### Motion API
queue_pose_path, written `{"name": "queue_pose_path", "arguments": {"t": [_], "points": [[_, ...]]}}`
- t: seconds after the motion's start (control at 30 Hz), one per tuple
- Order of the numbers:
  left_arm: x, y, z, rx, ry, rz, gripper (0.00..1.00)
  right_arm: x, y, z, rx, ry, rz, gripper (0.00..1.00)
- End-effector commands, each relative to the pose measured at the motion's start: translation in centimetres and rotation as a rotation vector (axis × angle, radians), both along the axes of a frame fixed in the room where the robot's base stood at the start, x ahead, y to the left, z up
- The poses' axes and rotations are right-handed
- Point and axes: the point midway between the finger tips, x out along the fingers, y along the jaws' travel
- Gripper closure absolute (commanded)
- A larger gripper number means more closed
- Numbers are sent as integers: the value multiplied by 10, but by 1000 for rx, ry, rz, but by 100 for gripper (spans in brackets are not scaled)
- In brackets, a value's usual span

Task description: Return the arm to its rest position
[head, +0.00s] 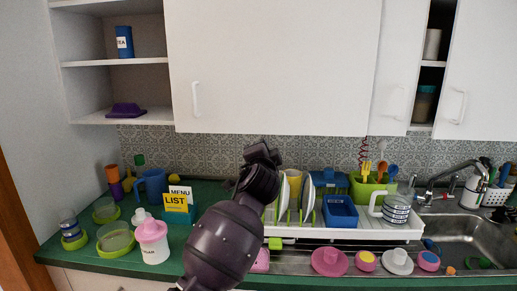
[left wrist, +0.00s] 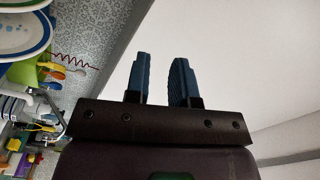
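My left arm rises from the bottom middle of the head view, in front of the counter and the dish rack. Its gripper (head: 262,152) is held up before the tiled wall, just below the white cupboard door. In the left wrist view the two blue fingers of the gripper (left wrist: 160,78) stand apart with a gap between them and nothing in it. The fingers point at the wall and the white cupboard surface. My right gripper is not seen.
The dish rack (head: 372,233) with plates and a blue tub (head: 340,211) stands right behind the arm. A pink-topped bottle (head: 152,240) and a yellow LIST card (head: 177,203) stand left of it. The sink (head: 468,240) is at the right. The white cupboard (head: 275,65) hangs above.

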Motion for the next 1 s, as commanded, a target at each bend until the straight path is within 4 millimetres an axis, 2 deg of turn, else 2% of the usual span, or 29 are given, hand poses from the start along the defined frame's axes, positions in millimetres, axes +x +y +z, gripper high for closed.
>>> {"name": "queue_pose_path", "arguments": {"t": [0.03, 0.1, 0.27, 0.5, 0.77, 1.0], "points": [[-6, 13, -20, -97, 19, -29, 77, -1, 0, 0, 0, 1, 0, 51], [-15, 28, -43, -227, 41, -67, 77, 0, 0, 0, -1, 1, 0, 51], [-42, 63, -92, -486, 89, -125, 77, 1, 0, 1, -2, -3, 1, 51], [-95, 117, -163, -787, 155, -144, 77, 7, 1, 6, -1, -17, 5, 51], [-167, 175, -236, -982, 225, -91, 77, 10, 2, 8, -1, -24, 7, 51], [-247, 223, -304, -1046, 317, 23, 77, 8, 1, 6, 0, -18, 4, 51]]}}
